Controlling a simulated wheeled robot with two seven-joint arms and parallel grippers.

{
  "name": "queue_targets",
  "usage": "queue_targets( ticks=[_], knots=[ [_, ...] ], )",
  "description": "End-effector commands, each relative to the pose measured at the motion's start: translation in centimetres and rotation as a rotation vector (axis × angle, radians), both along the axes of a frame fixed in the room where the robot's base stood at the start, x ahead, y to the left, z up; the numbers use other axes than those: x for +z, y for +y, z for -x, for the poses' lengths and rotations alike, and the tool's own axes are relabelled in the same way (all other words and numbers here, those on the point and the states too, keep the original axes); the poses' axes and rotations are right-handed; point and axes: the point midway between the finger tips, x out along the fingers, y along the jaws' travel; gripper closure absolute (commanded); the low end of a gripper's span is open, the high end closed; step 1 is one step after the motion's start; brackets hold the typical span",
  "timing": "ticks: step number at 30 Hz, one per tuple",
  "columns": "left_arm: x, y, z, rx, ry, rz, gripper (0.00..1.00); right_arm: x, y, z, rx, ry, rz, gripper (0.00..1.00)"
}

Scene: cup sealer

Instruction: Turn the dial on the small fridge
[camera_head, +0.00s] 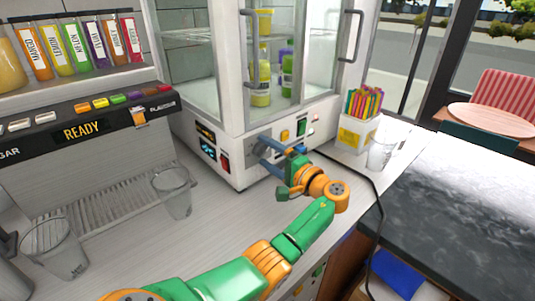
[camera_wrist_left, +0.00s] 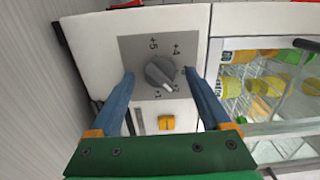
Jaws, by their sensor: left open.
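The small fridge (camera_head: 228,135) is a white cabinet with glass doors, standing on the counter in the head view. Its dial (camera_wrist_left: 160,73) shows in the left wrist view as a dark grey knob on a grey plate with number marks. The pointer end is turned to the lower right. In the head view my left gripper (camera_head: 268,153) is at the fridge's lower front and mostly hides the dial. My left gripper (camera_wrist_left: 158,79) is open, with one blue finger on each side of the dial. I cannot tell whether the fingers touch it. My right gripper is not in view.
A yellow switch (camera_wrist_left: 167,123) sits near the dial. A holder with colored sticks (camera_head: 357,131) and a clear cup (camera_head: 381,153) stand right of the fridge. Another clear cup (camera_head: 174,190) stands left by the drink dispenser (camera_head: 85,125). A black cable runs along the counter's right.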

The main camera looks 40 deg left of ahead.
Motion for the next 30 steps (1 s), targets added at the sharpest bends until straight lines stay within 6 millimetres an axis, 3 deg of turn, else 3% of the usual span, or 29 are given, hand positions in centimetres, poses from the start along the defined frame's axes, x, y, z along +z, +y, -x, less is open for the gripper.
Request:
queue_targets(
  ticks=[2, 12, 30],
  knots=[
    [-0.2, -0.5, 0.0, -0.001, -0.001, 0.001, 0.19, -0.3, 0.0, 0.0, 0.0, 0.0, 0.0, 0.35],
    [-0.3, -6.6, 0.5, -0.002, -0.002, 0.001, 0.19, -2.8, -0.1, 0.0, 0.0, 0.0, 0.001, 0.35],
    [0.0, -7.0, 0.6, 0.001, 0.0, 0.0, 0.19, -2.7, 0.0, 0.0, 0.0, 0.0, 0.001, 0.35]
  ],
)
